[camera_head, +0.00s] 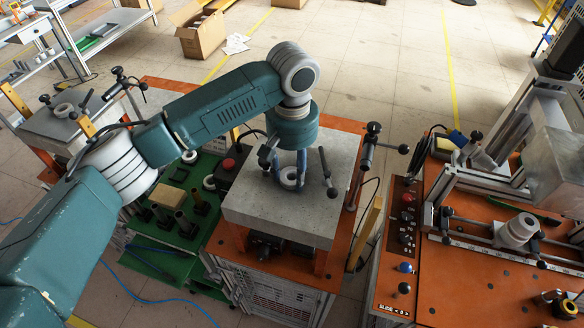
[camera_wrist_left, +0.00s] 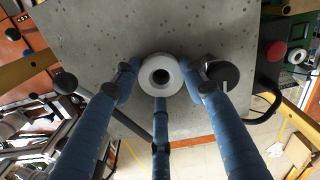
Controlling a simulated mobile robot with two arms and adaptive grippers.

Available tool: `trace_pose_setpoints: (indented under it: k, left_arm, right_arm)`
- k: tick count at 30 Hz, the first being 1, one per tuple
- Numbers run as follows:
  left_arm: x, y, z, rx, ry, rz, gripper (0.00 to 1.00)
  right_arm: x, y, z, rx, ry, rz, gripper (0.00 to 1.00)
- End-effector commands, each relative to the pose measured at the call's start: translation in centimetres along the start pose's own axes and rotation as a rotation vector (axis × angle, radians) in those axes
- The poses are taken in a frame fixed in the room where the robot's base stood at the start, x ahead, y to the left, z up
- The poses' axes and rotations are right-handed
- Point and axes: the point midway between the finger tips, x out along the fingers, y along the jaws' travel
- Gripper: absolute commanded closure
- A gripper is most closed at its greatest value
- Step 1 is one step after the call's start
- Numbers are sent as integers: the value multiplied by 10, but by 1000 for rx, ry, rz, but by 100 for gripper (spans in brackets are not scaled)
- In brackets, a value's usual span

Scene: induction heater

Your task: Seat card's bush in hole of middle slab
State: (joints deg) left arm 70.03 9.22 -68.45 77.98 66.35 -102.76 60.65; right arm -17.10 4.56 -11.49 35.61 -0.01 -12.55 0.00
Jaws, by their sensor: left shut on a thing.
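The middle slab (camera_head: 262,207) is a grey speckled block on an orange stand in the head view. It fills the upper part of the left wrist view (camera_wrist_left: 95,40). My left gripper (camera_head: 290,182) points down over this slab, with blue fingers closed around a pale ring-shaped bush (camera_head: 291,176). In the left wrist view the bush (camera_wrist_left: 161,75) sits between the fingertips, with its dark bore facing the camera. It is at or just above the slab's surface. The hole is hidden, so I cannot tell whether the bush is in it. No readable card shows.
Clamp posts with dark knobs (camera_head: 371,130) stand at the slab's edges. A green tray (camera_head: 180,232) with several parts and a red button box (camera_head: 229,164) are left of it. Another slab (camera_head: 50,122) lies farther left. An orange machine bench (camera_head: 470,265) stands right.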

Motion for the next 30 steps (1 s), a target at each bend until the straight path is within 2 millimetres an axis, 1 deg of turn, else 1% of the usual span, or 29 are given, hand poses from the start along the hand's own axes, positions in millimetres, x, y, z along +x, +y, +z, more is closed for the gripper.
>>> trace_pose_setpoints:
  k: [5, 6, 9, 16, 20, 23, 26, 30]
  left_arm:
    - [0, 0, 0, 0, 1, 1, 95]
    - [0, 0, 0, 0, 1, 1, 54]
    - [0, 0, 0, 0, 1, 1, 36]
    - [0, 0, 0, -1, 1, 0, 36]
    - [-2, 0, -1, -1, 2, -1, 36]
    - [-12, 0, -1, 0, 4, 0, 36]
    - [-30, 1, -1, 1, 6, 2, 36]
    - [-62, 2, -1, 1, 6, 3, 36]
  right_arm:
    - [0, -2, 0, 0, -1, -2, 60]
    - [0, -2, 0, 0, -1, -3, 60]
    - [0, -2, 0, 0, -1, -3, 60]
    - [0, -2, 1, 0, -3, -2, 60]
    - [0, 2, 5, -1, -8, 2, 60]
    - [0, 2, 4, 0, -7, 2, 60]
    - [0, 1, 4, 0, -6, 1, 60]
    - [0, 1, 3, 0, -5, 1, 60]
